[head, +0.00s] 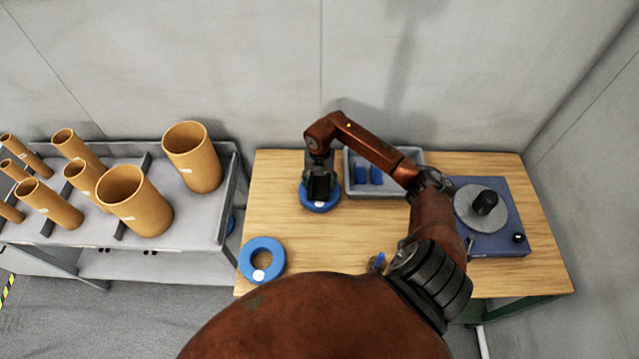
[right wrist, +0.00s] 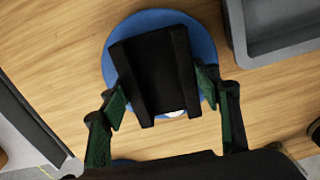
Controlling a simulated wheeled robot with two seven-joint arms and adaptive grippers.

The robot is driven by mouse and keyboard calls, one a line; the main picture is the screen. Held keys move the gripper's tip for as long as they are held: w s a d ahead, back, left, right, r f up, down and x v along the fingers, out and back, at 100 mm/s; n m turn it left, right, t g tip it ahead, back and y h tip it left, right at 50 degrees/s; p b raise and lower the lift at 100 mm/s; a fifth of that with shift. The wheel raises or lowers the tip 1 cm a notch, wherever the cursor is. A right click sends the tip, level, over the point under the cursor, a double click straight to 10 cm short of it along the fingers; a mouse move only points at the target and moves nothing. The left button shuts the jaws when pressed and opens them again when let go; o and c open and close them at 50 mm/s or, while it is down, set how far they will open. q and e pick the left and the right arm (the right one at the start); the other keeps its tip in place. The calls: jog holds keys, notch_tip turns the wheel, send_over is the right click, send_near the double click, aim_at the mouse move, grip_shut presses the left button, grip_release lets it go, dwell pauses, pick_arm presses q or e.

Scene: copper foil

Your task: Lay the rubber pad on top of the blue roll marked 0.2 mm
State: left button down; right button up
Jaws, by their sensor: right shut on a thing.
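My right gripper (head: 320,183) is shut on the black rubber pad (right wrist: 156,65), with one green-and-black finger on each side of it in the right wrist view. The pad is directly over a blue roll (head: 305,198), which shows around the pad's edges in the right wrist view (right wrist: 207,45). I cannot tell whether the pad touches the roll. A second blue roll (head: 248,262) lies flat at the table's front left, with its centre hole open and nothing on it. Both rolls carry a white label too small to read. My left gripper is not in view.
A grey tray (head: 384,192) with blue pieces stands right of the far roll. A blue device (head: 512,240) with a round grey plate fills the table's right side. A grey rack (head: 205,225) with several tan tubes stands left. The wooden table's (head: 285,225) middle is clear.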

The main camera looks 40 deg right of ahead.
jog(key=shift+f, duration=0.2)
jog(key=o, duration=1.4)
jog(key=shift+c, duration=0.2)
